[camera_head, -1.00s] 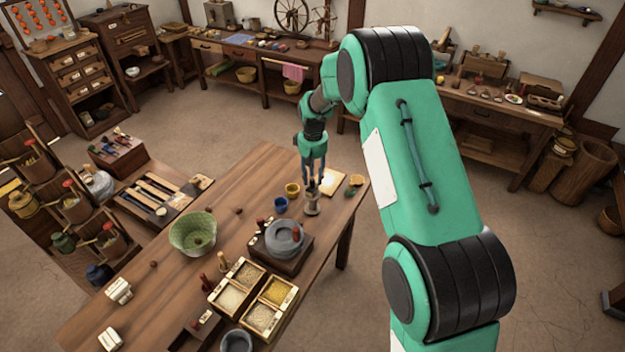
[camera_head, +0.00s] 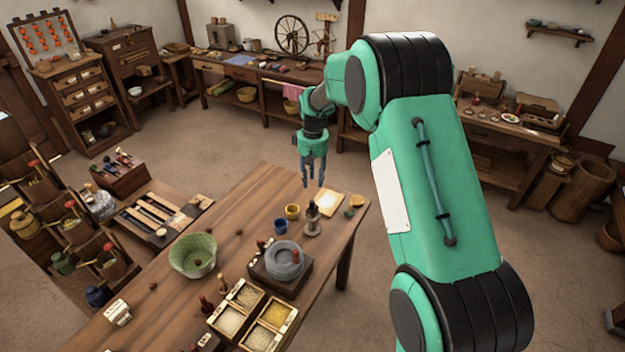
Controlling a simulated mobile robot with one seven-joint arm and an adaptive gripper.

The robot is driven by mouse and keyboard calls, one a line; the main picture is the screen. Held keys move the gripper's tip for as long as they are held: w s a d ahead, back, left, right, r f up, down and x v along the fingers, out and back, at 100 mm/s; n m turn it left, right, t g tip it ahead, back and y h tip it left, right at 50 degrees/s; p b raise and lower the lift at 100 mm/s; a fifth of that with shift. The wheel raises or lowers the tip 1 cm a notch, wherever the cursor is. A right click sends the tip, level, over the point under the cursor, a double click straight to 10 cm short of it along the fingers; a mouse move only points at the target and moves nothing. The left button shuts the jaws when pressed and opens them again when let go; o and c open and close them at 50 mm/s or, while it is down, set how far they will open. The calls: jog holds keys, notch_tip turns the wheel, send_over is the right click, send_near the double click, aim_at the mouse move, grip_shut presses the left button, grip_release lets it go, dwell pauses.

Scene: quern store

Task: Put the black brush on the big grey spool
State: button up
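A grey spool-shaped piece (camera_head: 312,229) stands on the wooden table near its far right end; I take it for the big grey spool. A small dark upright thing (camera_head: 313,210), which looks like the black brush, rests on top of it. Its details are too small to make out. My gripper (camera_head: 313,184) hangs above it, pointing down, with its blue-grey fingers apart and nothing visible between them. A gap shows between the fingertips and the dark thing.
A yellow cup (camera_head: 292,211) and a blue cup (camera_head: 280,226) stand left of the spool. A pale board (camera_head: 328,203) lies behind it. A stone quern (camera_head: 285,259) is in front, and a green bowl (camera_head: 192,254) is further left.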

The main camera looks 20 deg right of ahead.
dwell(0.4)
jog(key=s+a+r+m+t, duration=0.2)
jog(key=s+r+t, duration=0.1)
jog(key=s+r, duration=1.95)
jog(key=s+r+m+t, duration=0.1)
jog(key=s+r, duration=0.1)
jog(key=s, duration=1.1)
jog(key=s+r+t, duration=0.1)
jog(key=s+r, duration=0.1)
jog(key=s, duration=1)
jog(key=shift+s+a+m+t, duration=0.3)
jog(key=shift+s+m, duration=0.05)
jog(key=shift+m, duration=0.05)
